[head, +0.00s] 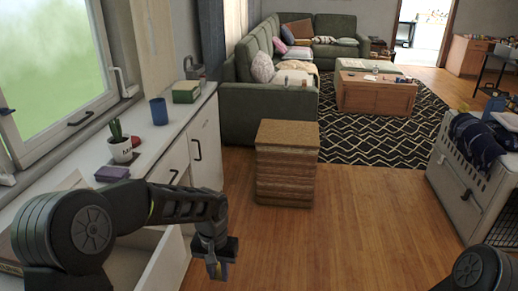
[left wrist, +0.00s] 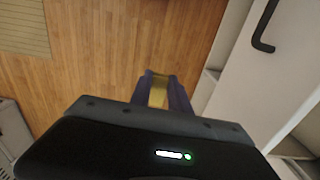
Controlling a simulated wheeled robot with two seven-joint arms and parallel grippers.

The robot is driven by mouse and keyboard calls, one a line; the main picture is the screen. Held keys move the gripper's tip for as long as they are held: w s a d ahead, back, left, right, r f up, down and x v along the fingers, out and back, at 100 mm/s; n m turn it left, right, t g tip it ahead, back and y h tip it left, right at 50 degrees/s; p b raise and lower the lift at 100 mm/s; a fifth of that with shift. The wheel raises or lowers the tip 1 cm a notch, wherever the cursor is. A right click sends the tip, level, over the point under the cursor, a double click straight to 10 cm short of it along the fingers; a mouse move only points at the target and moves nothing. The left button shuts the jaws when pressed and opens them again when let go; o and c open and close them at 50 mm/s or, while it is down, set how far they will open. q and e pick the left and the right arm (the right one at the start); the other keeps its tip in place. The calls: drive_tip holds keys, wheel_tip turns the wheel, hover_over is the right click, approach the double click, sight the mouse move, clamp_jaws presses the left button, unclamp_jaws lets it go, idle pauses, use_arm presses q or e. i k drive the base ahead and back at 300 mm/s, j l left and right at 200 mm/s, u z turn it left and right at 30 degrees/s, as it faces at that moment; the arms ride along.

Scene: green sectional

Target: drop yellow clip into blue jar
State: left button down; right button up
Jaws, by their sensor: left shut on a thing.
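The blue jar (head: 159,111) stands upright on the white counter by the window, at the left of the head view. My left gripper (head: 217,270) points down in front of the cabinets, above the wooden floor and well below and nearer than the jar. It is shut on the yellow clip (left wrist: 158,92), which shows between the two fingers in the left wrist view. In the head view only a small yellow bit of it shows at the fingertips. My right gripper is out of view; only part of my right arm shows at the lower right.
The white counter (head: 182,113) also holds a potted cactus (head: 120,149), a purple block (head: 112,173), a small red thing and a green box (head: 186,91). An open white drawer (head: 168,262) juts out beneath my left arm. A wooden block stool (head: 287,165) stands on the floor ahead.

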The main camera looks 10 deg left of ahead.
sight(161, 122)
drive_tip(key=i+l, duration=0.1)
drive_tip(key=i, duration=1.55)
drive_tip(key=i+l, duration=0.1)
drive_tip(key=i, duration=1.5)
drive_tip(key=u, duration=1.8)
